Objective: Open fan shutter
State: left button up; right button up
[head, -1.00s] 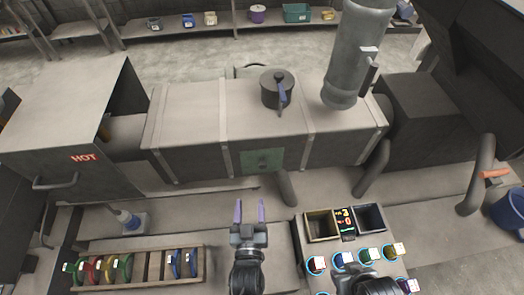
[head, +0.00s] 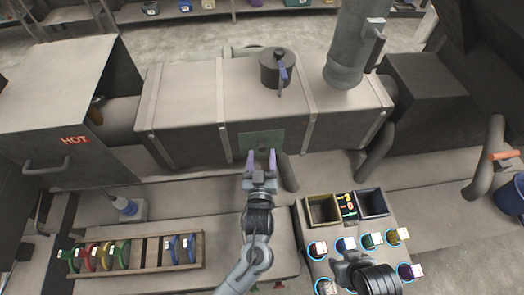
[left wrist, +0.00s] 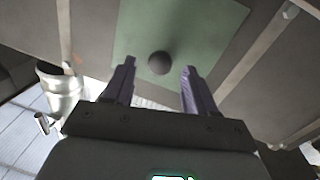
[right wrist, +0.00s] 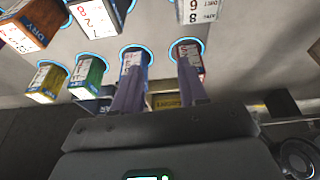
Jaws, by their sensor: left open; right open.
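A green square plate (head: 262,140) sits on the front face of the long grey duct (head: 190,100). The left wrist view shows the plate (left wrist: 185,35) with a dark round knob (left wrist: 161,63) on it. My left gripper (head: 261,156) is open, pointing at the plate. In the left wrist view its two purple fingers stand either side of the knob, not closed on it; contact is unclear. A dark round cap with a blue handle (head: 278,68) sits on top of the duct. My right gripper (right wrist: 161,78) is open above labelled coloured blocks; its fingertips are not clear in the head view.
A hot box (head: 60,115) marked HOT stands at left. A wooden rack (head: 150,252) with coloured rings lies front left. Sorting bins (head: 322,208) and several labelled blocks are front right. A vertical pipe (head: 350,45) rises from the duct's right end.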

pick_arm(q)
jog(key=shift+w, duration=1.1)
grip_shut()
